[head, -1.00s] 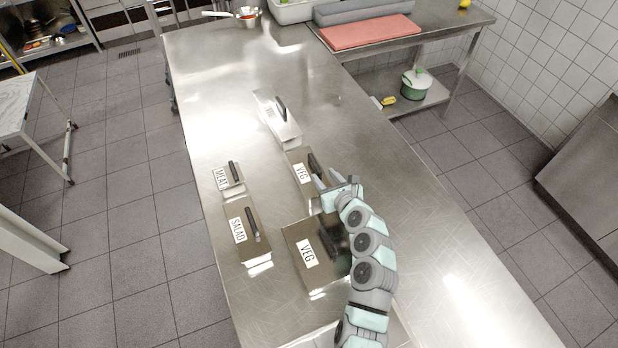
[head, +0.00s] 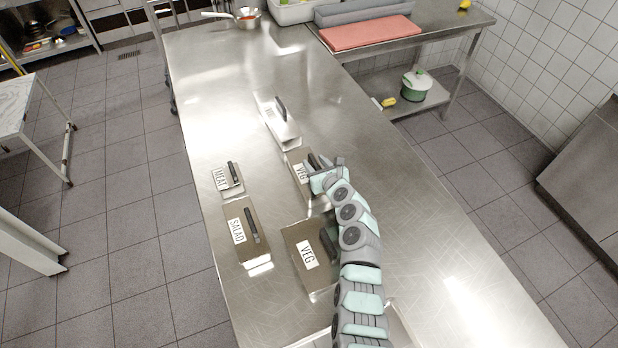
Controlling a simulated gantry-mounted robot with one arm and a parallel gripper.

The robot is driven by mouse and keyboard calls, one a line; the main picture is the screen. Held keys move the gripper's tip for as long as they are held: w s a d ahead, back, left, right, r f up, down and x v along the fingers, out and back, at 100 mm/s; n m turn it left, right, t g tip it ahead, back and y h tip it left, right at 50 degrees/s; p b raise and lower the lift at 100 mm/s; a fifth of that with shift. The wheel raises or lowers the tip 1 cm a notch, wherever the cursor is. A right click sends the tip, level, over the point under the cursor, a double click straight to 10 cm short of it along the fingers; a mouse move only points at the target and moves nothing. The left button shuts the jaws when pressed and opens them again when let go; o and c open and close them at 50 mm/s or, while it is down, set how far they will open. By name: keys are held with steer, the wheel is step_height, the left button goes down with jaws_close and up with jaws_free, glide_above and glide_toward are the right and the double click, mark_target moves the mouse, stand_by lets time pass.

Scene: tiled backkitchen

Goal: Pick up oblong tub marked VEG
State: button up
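The oblong tub marked VEG (head: 299,176) sits on the steel table (head: 230,110), with a white label and a dark handle on its lid. My gripper (head: 318,176) is at the tub's right side, over or beside the handle, and hides part of it. I cannot tell whether the fingers touch the handle or are open or shut. A second, wider tub marked VEG (head: 302,268) stands nearer, left of my arm, which partly covers it.
A tub marked SALAD (head: 240,240) and a small tub marked MEAT (head: 222,181) stand to the left. Another long tub (head: 281,128) stands just behind the oblong VEG tub. The table's right side is largely clear.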

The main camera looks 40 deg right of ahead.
steer(key=shift+w+f, duration=0.1)
steer(key=shift+w, duration=0.05)
jaws_close()
stand_by(0.4)
stand_by(1.0)
